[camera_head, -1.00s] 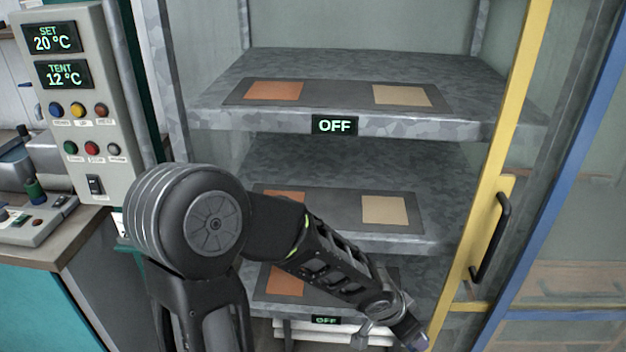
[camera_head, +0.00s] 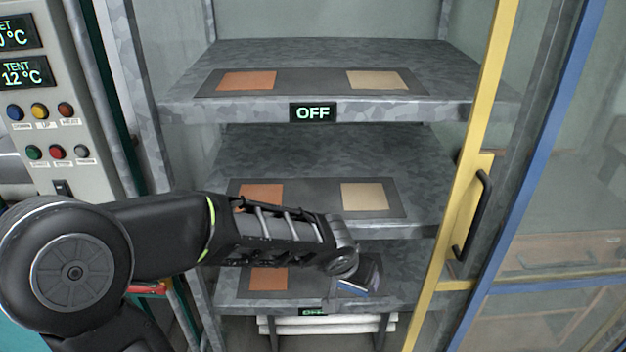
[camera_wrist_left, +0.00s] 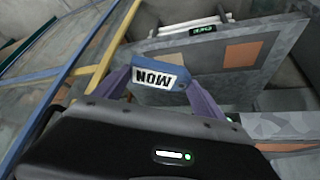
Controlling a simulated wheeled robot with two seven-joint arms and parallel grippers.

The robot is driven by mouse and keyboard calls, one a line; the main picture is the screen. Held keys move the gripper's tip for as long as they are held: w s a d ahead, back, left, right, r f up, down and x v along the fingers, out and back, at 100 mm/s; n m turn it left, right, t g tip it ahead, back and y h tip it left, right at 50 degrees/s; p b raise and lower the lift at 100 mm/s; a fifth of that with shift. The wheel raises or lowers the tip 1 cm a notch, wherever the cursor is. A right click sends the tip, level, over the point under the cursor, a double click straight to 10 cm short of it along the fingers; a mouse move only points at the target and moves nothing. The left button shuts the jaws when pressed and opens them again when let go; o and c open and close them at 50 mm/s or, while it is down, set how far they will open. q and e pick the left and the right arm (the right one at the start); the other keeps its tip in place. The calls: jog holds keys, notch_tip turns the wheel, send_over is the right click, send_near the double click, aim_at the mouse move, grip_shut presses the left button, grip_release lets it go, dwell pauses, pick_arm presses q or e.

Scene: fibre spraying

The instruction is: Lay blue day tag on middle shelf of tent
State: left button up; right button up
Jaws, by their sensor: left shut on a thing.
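The blue day tag (camera_head: 352,289) is held by my left gripper (camera_head: 362,278) in front of the lower shelf, below the front edge of the middle shelf. In the left wrist view the tag (camera_wrist_left: 158,78) has a white label reading MON, upside down, and sits between the two fingers. The middle shelf (camera_head: 300,150) of the tent is grey metal. On it lies a dark mat with an orange square (camera_head: 261,196) at left and a tan square (camera_head: 364,196) at right. My right gripper is not in view.
The top shelf (camera_head: 330,55) has similar squares and an OFF sign (camera_head: 312,112). The lower shelf (camera_head: 225,292) is partly hidden by my arm. The yellow door frame with its black handle (camera_head: 473,215) stands at right. A control panel (camera_head: 75,115) is at left.

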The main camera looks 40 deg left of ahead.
pick_arm(q)
jog(key=s+a+r+n+g+y, duration=0.1)
jog(key=s+a+r+n+y, duration=0.1)
jog(key=s+a+r+n, duration=0.2)
notch_tip(320, 180, up, 4)
jog(key=shift+a+f+n+y+b, duration=0.25)
jog(key=shift+a+n+b, duration=0.2)
jog(key=shift+a+n, duration=0.45)
jog(key=shift+a, duration=0.1)
jog(key=w+a+p, duration=0.1)
jog(key=w+a, duration=0.1)
jog(key=w, duration=0.1)
jog(key=w+a+p, duration=0.1)
jog(key=w+a, duration=0.2)
jog(key=w, duration=0.1)
jog(key=w+a+p, duration=0.2)
jog(key=w, duration=0.1)
jog(key=shift+w+a+r, duration=0.1)
jog(key=shift+w+a, duration=0.1)
jog(key=shift+a, duration=0.2)
jog(key=shift+w+a, duration=0.2)
jog(key=shift+w, duration=0.15)
jog(key=w+a+p, duration=0.2)
jog(key=w, duration=0.1)
jog(key=shift+w+a, duration=0.25)
jog(key=shift+a, duration=0.15)
jog(key=shift+s+d+f, duration=0.1)
jog(key=shift+f, duration=0.1)
